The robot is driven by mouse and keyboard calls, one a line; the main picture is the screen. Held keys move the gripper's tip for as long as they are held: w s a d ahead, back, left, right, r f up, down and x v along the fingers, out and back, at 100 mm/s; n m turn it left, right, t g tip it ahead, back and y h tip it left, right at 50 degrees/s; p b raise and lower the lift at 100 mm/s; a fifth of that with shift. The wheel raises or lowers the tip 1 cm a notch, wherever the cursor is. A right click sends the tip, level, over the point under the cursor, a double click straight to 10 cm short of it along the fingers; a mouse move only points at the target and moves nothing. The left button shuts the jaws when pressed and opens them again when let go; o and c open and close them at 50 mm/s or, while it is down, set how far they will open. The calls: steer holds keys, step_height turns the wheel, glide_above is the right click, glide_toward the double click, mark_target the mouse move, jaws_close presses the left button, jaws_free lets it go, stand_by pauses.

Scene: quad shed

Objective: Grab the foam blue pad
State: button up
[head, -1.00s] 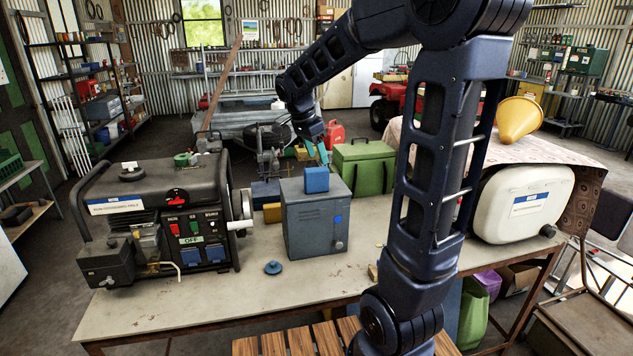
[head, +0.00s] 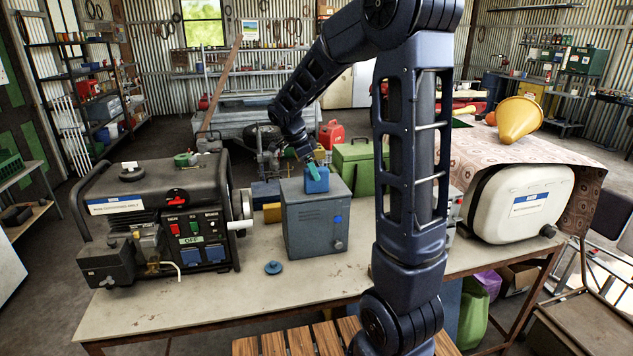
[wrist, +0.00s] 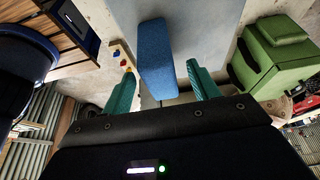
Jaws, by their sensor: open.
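The blue foam pad (head: 317,180) stands on top of the grey metal box (head: 316,230) on the workbench. In the wrist view the pad (wrist: 155,58) lies between and ahead of the two teal fingers, with its near end reaching toward the fingertips. My gripper (head: 314,164) is at the top of the pad in the head view, and its fingers (wrist: 158,68) are spread, with a gap visible on each side of the pad. No finger clearly touches it. The pad's far side is hidden in the head view.
A black generator (head: 155,215) stands left on the bench (head: 215,310), with a blue knob-like piece (head: 273,267) before the box. A green case (head: 358,168) is behind the box to the right. A white container (head: 515,203) and yellow cone (head: 518,119) are farther right.

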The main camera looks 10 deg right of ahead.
steer(key=x, duration=0.4)
steer(key=shift+d+f, duration=0.3)
steer(key=shift+d, duration=0.1)
steer(key=c, duration=1)
